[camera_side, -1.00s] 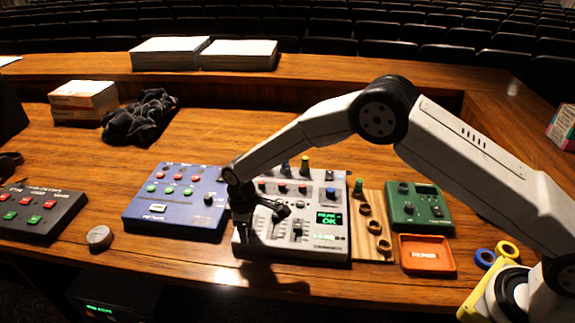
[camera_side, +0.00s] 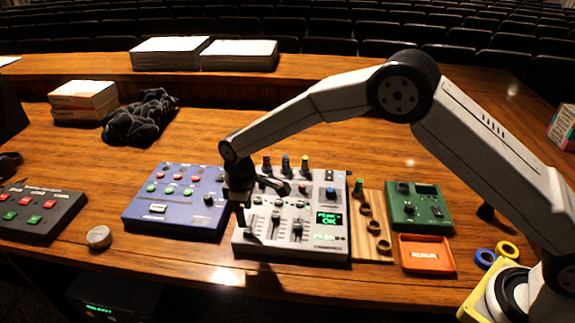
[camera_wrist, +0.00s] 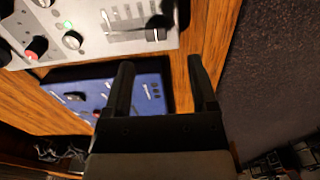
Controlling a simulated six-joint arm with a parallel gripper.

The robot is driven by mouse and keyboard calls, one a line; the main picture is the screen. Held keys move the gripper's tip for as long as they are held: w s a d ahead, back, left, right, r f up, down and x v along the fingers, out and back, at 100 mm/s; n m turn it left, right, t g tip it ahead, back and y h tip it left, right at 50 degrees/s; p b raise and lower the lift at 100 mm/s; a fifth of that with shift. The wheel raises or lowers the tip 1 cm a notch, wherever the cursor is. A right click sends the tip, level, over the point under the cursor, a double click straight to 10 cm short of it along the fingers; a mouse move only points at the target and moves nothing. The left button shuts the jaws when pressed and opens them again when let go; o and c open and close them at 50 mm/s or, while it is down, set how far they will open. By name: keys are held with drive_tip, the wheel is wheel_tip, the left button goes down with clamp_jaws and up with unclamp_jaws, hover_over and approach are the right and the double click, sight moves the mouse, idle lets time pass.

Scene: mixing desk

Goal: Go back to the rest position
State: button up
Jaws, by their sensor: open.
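My gripper (camera_side: 262,200) is open and empty. In the side view it hangs over the left part of the grey mixer (camera_side: 320,245), near the gap to the blue box with buttons (camera_side: 150,222). In the wrist view my gripper's two dark fingers (camera_wrist: 160,66) stand apart with nothing between them. The grey mixer (camera_wrist: 90,50) shows at the top left there, and the blue box (camera_wrist: 150,97) lies behind the fingers. The mixer has coloured knobs, faders and a lit green display reading OK. My gripper hides part of the mixer's left side.
A wooden strip with rings (camera_side: 371,200), a green box (camera_side: 418,207) and an orange tray (camera_side: 427,268) lie right of the mixer. A dark button box (camera_side: 38,214) and round grey knob (camera_side: 99,237) are left. Black cloth (camera_side: 140,117) lies behind. The desk's back middle is clear.

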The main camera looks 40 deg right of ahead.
drive_tip(key=shift+r, duration=0.8)
drive_tip(key=shift+s+d+r, duration=0.2)
drive_tip(key=shift+d, duration=0.2)
drive_tip(key=s+d+r+m+t, duration=0.1)
drive_tip(key=s+d+r+m, duration=0.45)
drive_tip(key=s+d, duration=0.55)
drive_tip(key=s+d+m, duration=0.1)
drive_tip(key=s+d, duration=0.3)
drive_tip(key=s, duration=0.2)
drive_tip(key=s+d+m+t, duration=0.1)
drive_tip(key=s+d+m, duration=0.1)
drive_tip(key=s+d, duration=0.2)
drive_tip(key=s, duration=0.3)
drive_tip(key=shift+r+t, duration=0.25)
drive_tip(key=shift+t, duration=0.05)
